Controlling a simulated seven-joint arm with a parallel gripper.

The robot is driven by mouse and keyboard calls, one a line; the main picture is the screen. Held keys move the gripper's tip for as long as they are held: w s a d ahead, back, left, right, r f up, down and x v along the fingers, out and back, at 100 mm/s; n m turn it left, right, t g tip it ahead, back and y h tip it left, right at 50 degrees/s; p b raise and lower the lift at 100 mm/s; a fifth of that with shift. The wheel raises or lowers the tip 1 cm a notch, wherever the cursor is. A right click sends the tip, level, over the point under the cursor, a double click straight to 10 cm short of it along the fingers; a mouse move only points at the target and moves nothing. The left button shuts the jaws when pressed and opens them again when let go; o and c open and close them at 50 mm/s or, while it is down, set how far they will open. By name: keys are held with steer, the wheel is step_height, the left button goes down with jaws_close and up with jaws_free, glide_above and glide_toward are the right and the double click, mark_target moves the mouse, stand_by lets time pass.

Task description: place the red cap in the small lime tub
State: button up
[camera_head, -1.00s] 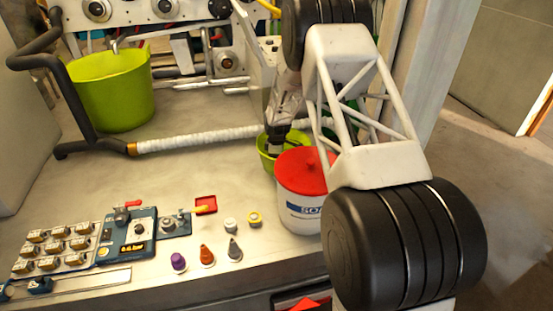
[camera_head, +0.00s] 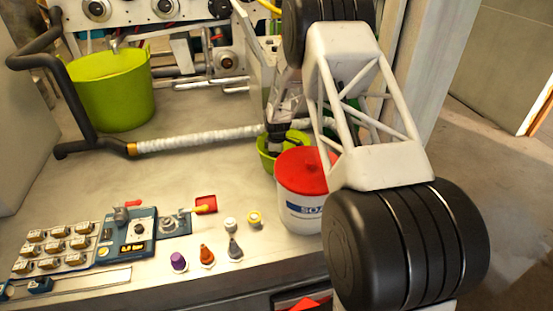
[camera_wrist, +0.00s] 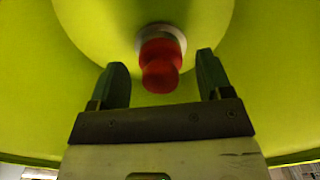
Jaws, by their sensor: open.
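The small lime tub (camera_head: 266,162) stands on the bench behind the white bucket. My gripper (camera_head: 276,149) points down into it in the head view. In the wrist view the tub's inside (camera_wrist: 275,90) fills most of the picture. The red cap (camera_wrist: 160,65), with a grey-white base, is inside the tub against its lime surface. My gripper (camera_wrist: 162,82) is open, with one dark finger on each side of the cap and visible gaps between. The cap is hidden in the head view.
A white bucket with a red lid (camera_head: 301,172) stands right in front of the small tub. A large lime tub (camera_head: 115,95) is at the back left. A white-wrapped bar (camera_head: 200,138) crosses the bench. Small coloured knobs (camera_head: 207,256) and a control panel (camera_head: 130,240) lie in front.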

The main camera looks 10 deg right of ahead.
step_height(320, 180, up, 11)
stand_by(0.6)
stand_by(0.3)
steer(key=shift+r, duration=0.1)
steer(key=s+a+r+m+t, duration=0.1)
steer(key=s+a+r+m, duration=0.15)
steer(key=s+r, duration=1)
steer(key=s+a+r+m, duration=0.1)
steer(key=s+r+m, duration=0.3)
steer(key=s+r, duration=0.8)
steer(key=s+a+r+m, duration=0.1)
steer(key=s+m, duration=0.2)
steer(key=s, duration=1.3)
steer(key=s+a+r+m+t, duration=0.1)
steer(key=s+m, duration=0.3)
steer(key=s, duration=1.3)
steer(key=shift+r+t, duration=0.25)
steer(key=shift+t, duration=0.05)
